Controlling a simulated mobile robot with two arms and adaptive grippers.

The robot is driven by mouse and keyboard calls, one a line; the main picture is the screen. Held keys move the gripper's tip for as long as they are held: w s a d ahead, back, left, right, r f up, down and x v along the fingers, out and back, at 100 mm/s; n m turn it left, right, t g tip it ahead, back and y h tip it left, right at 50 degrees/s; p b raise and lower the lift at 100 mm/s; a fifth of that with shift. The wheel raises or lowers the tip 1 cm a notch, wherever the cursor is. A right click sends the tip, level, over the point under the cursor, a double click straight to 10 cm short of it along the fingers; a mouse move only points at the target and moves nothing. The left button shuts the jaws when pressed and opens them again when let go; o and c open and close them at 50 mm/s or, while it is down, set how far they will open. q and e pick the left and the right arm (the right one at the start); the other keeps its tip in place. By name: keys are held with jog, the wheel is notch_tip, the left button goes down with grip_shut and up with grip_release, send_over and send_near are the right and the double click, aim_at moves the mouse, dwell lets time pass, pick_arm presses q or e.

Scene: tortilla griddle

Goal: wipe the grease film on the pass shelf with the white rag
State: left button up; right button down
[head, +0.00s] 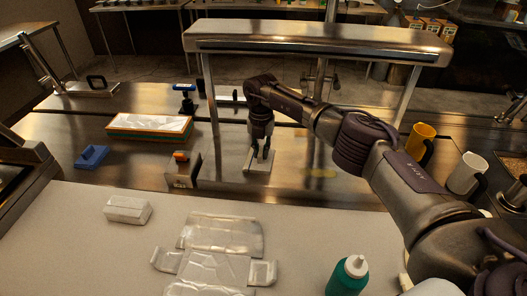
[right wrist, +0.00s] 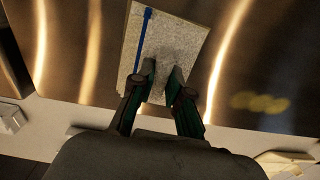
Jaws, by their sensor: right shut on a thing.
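The white rag (head: 258,161), a pale speckled cloth with a blue stripe, lies on the steel shelf surface (head: 225,180) under the raised rail. My right gripper (head: 261,150) points down at it and is shut on it. In the right wrist view the fingertips (right wrist: 163,74) are over the near half of the rag (right wrist: 180,40); the exact pinch is hard to see. The grease film (head: 320,173) is a faint yellowish patch to the right of the rag, apart from it. It also shows in the right wrist view (right wrist: 260,103). My left gripper is out of view.
A raised steel rail (head: 315,43) stands above the shelf on two posts. A small metal holder (head: 183,170) is left of the rag. A green bottle (head: 346,277) is on the pale front counter (head: 60,245).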

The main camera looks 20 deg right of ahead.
jog(key=shift+d+r, duration=0.1)
jog(key=shift+d, duration=0.05)
jog(key=shift+s+d+r+p, duration=0.1)
jog(key=shift+s+d+p, duration=0.15)
jog(key=shift+p, duration=0.2)
jog(key=d+p, duration=0.1)
jog(key=s+d+p, duration=0.1)
jog(key=shift+s+d, duration=0.15)
jog(key=shift+d, duration=0.15)
jog(key=shift+s+d, duration=0.35)
jog(key=shift+d, duration=0.2)
jog(key=shift+f, duration=0.3)
jog(key=shift+s+d+r+p, duration=0.1)
jog(key=shift+s+d+p, duration=0.15)
jog(key=shift+d+p, duration=0.3)
jog(key=shift+s+d+p, duration=0.5)
jog(key=shift+d, duration=0.35)
jog(key=shift+s+d+p, duration=0.5)
jog(key=shift+d, duration=0.35)
